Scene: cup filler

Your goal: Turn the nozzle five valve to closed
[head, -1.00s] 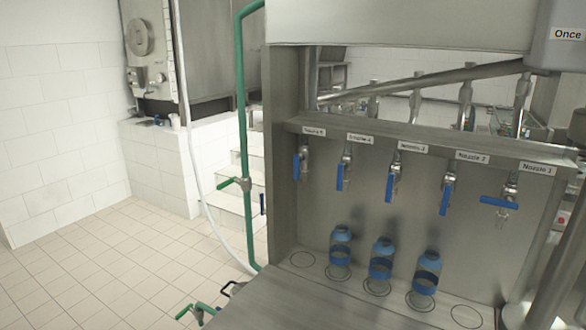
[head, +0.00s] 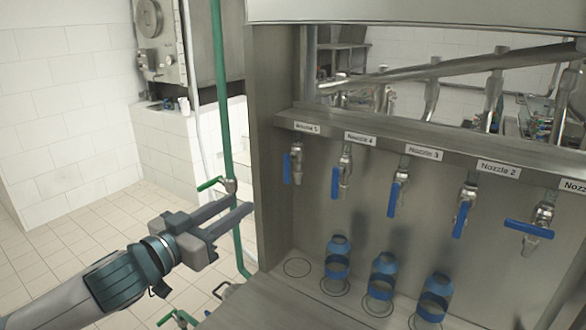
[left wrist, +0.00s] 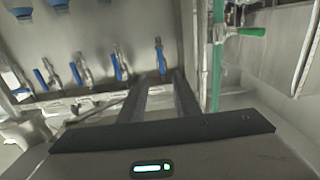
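The nozzle five valve (head: 292,164) is the leftmost of the row on the metal panel, under the label "Nozzle 5". Its blue handle hangs straight down beside the metal spout. My left gripper (head: 242,207) is left of and below this valve, in front of the green pipe. Its two fingers are apart, with nothing between them, and do not touch the valve. In the left wrist view, which looks upside down, the blue handle (left wrist: 159,50) shows just beyond the fingertips. My right gripper is not in view.
Nozzle 4 (head: 341,172), nozzle 3 (head: 397,188) and nozzle 2 (head: 464,205) also have handles hanging down. The nozzle 1 handle (head: 528,229) lies near horizontal. Blue bottles (head: 383,275) stand below. A green pipe (head: 222,110) with a green lever rises left of the panel.

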